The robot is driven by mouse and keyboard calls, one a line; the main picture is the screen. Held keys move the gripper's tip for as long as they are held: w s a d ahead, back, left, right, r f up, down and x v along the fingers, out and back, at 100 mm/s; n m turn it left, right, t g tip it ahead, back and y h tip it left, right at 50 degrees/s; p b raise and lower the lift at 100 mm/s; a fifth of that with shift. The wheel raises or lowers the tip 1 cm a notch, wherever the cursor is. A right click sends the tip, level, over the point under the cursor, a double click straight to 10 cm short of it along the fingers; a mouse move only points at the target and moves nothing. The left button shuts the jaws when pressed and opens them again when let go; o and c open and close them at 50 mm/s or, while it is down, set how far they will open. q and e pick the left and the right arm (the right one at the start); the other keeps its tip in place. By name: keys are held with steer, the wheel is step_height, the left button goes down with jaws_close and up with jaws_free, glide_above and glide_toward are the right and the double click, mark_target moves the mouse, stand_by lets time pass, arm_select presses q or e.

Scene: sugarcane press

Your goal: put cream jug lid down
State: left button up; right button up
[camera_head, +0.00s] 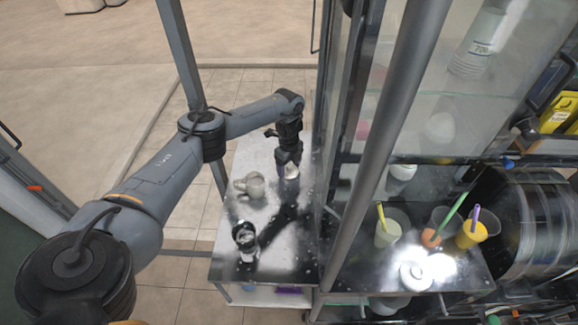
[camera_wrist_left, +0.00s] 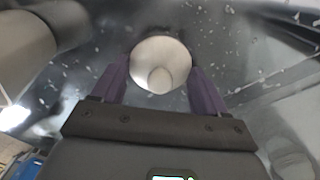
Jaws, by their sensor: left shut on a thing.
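The cream jug lid is a round, pale disc with a knob in its middle; in the left wrist view the lid (camera_wrist_left: 160,52) sits between the two purple fingers. My left gripper (camera_head: 289,165) is shut on the lid (camera_head: 291,173), low over the metal table (camera_head: 270,268); I cannot tell whether the lid touches the tabletop. The cream jug (camera_head: 252,187) stands upright on the table, to the left of the gripper and apart from it. The right gripper is not in view.
A dark and shiny container (camera_head: 244,238) stands near the table's front left. A glass cabinet with a metal post (camera_head: 385,130) borders the table on the right. Cups with coloured sticks, such as a yellow cup (camera_head: 470,235), stand beyond the post. The table's middle is clear.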

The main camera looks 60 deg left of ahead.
mark_target(289, 165)
arm_select(q)
steer(key=o, duration=1)
steer(key=shift+o, duration=0.2)
step_height(289, 165, up, 5)
steer(key=shift+r+p, duration=0.2)
steer(key=shift+p, duration=0.15)
step_height(289, 165, up, 7)
steer(key=p, duration=0.3)
steer(key=shift+p, duration=0.35)
steer(key=shift+f, duration=0.1)
